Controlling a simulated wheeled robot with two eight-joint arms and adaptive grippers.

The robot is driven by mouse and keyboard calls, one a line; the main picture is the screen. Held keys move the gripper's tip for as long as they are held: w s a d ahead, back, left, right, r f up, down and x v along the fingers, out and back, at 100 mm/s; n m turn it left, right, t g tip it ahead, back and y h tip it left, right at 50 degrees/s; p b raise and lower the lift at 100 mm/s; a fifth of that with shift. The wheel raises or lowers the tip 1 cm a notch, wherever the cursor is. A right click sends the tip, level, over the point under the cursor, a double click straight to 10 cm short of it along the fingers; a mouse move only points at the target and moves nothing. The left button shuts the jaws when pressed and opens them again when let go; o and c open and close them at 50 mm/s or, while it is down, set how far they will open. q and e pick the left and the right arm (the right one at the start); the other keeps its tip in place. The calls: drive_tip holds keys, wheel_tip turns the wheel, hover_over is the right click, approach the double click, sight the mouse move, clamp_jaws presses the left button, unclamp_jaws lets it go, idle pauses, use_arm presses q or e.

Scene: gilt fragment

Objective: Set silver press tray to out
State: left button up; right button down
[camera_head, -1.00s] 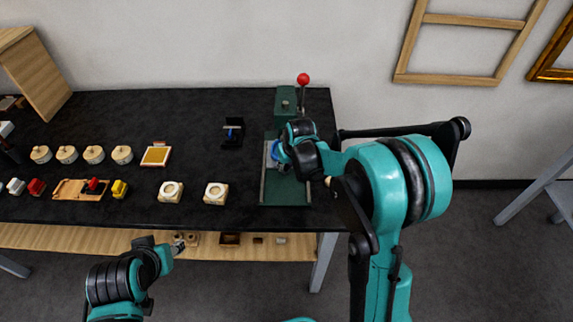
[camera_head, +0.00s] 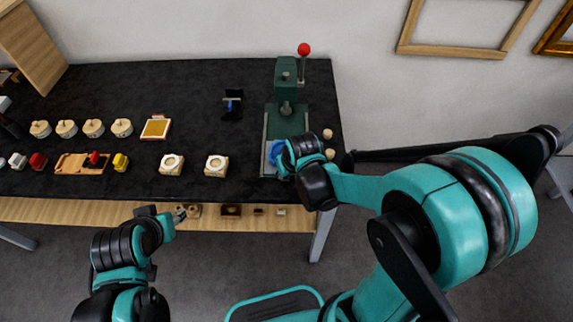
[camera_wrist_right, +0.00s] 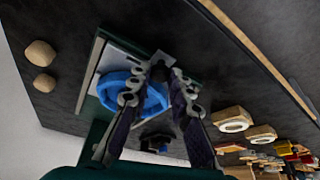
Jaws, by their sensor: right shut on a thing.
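The green press (camera_head: 287,85) with a red-ball lever stands at the right end of the black table. Its silver tray (camera_head: 268,160) is at the front of the press base, clear of the plunger; in the right wrist view it shows as a pale plate (camera_wrist_right: 122,58). A blue ring-shaped piece (camera_wrist_right: 125,88) sits on the tray. My right gripper (camera_wrist_right: 163,72) is shut at the tray's front edge, on what looks like its small dark handle, partly hidden by the fingers. My left gripper (camera_head: 181,215) is empty-looking in front of the table, too small to judge.
Two round wooden knobs (camera_head: 328,134) lie right of the press. Two cream blocks with rings (camera_head: 215,164) stand to its left, with a blue-and-black stand (camera_head: 232,104) behind. Several round wooden pieces, a gold-topped block (camera_head: 156,127) and a wooden tray (camera_head: 70,165) are further left.

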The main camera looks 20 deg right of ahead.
drive_tip(key=shift+s+f, duration=0.1)
drive_tip(key=shift+s, duration=0.15)
drive_tip(key=c, duration=1.4)
unclamp_jaws()
drive_tip(key=shift+o, duration=0.2)
drive_tip(key=shift+a, duration=0.1)
drive_tip(key=v, duration=1.2)
drive_tip(key=s+d+m+t, duration=0.1)
drive_tip(key=s+d+t, duration=0.1)
drive_tip(key=s, duration=0.5)
drive_tip(key=shift+s+d+r+t, duration=0.3)
drive_tip(key=shift+d+r, duration=0.15)
drive_tip(key=shift+d, duration=0.3)
